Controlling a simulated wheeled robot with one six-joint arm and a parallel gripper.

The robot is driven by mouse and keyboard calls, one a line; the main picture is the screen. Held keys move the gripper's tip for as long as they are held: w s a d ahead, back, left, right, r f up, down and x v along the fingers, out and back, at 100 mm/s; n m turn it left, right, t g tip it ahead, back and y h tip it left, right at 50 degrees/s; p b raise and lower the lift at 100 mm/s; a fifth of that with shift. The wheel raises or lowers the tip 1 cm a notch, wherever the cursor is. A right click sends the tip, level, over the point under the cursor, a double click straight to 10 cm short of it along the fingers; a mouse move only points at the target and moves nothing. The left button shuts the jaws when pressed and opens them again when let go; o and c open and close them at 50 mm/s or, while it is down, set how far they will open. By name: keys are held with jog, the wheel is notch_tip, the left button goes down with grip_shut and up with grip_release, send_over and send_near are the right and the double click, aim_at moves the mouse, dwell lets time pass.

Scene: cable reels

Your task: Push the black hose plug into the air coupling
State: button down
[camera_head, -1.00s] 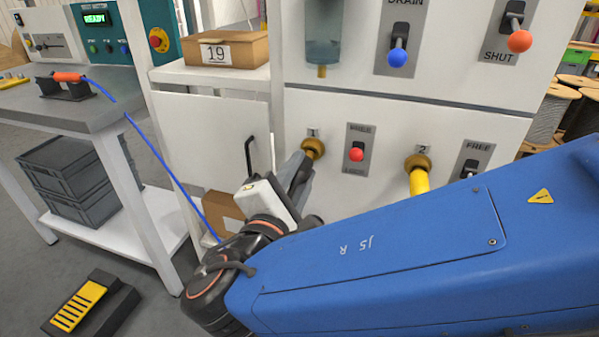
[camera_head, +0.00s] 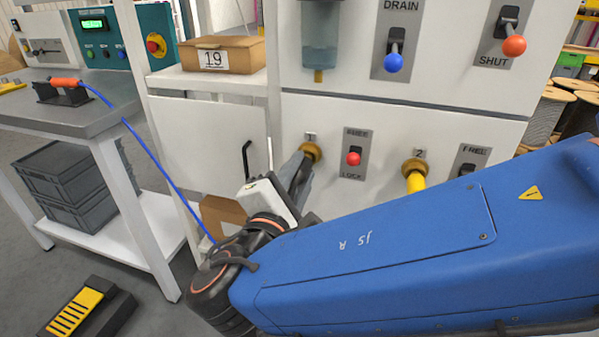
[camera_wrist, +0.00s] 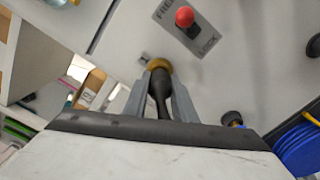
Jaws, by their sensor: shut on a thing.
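My gripper (camera_wrist: 168,88) is shut on the black hose plug (camera_wrist: 160,84), with one grey finger on each side of it. The plug points at the brass air coupling (camera_wrist: 159,64) marked 1, and its front end meets the coupling's mouth. I cannot tell how deep it sits. In the head view the gripper (camera_head: 302,170) reaches up to the same coupling (camera_head: 311,151) on the white panel, and its fingers hide the plug.
A red-knobbed FREE/LOCK lever (camera_head: 353,158) is right of coupling 1, also close in the wrist view (camera_wrist: 184,17). Coupling 2 (camera_head: 415,165) holds a yellow plug (camera_head: 416,183). A cabinet door with a black handle (camera_head: 246,158) is to the left.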

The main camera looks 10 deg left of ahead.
jog(key=c, duration=1.4)
grip_release()
